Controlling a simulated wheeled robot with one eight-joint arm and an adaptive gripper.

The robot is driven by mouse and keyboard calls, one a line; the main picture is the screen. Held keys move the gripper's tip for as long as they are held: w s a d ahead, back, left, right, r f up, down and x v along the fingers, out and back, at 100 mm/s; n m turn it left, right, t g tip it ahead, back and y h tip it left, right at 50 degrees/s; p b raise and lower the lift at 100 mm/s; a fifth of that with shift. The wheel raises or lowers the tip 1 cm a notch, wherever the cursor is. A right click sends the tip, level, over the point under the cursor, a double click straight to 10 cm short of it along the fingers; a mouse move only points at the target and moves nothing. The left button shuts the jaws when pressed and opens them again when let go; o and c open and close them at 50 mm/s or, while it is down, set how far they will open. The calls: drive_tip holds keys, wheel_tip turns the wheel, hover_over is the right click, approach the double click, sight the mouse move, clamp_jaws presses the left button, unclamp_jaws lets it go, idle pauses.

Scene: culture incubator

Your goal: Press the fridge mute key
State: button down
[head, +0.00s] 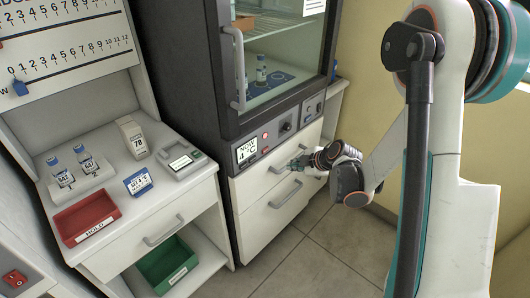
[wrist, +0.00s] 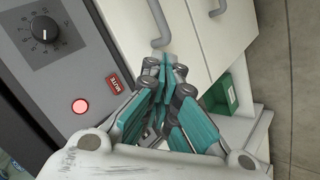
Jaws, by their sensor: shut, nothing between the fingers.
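The mute key (wrist: 115,83) is a small red block lettered MUTE, upright on the edge of the grey fridge panel in the wrist view. In the head view a small reddish key (head: 266,149) shows on the panel, too small to read. The fridge (head: 216,75) is dark with a glass door. My gripper (wrist: 172,70) is shut and empty, its teal fingertips to the right of the mute key and apart from it. In the head view my gripper (head: 298,162) is in front of the white drawers, below and right of the panel.
A round lit red lamp (wrist: 79,107) and a black dial (wrist: 44,28) share the panel. A temperature display (head: 247,150) sits at its left end. Drawer handles (head: 285,195) stick out below. A counter with a red tray (head: 86,217) stands left; the floor is clear.

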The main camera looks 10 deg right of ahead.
sight(265, 150)
drive_tip(key=shift+w, duration=0.1)
drive_tip(key=w+a, duration=0.5)
drive_tip(key=w, duration=0.2)
idle(0.4)
drive_tip(key=shift+w+a, duration=0.1)
drive_tip(key=shift+a, duration=0.05)
idle(1.3)
drive_tip(key=shift+w+a, duration=0.15)
drive_tip(key=shift+w, duration=0.1)
drive_tip(key=shift+w+a, duration=0.2)
drive_tip(key=shift+w, duration=0.05)
idle(0.8)
drive_tip(key=shift+s+d, duration=0.4)
drive_tip(key=shift+s, duration=0.25)
idle(0.3)
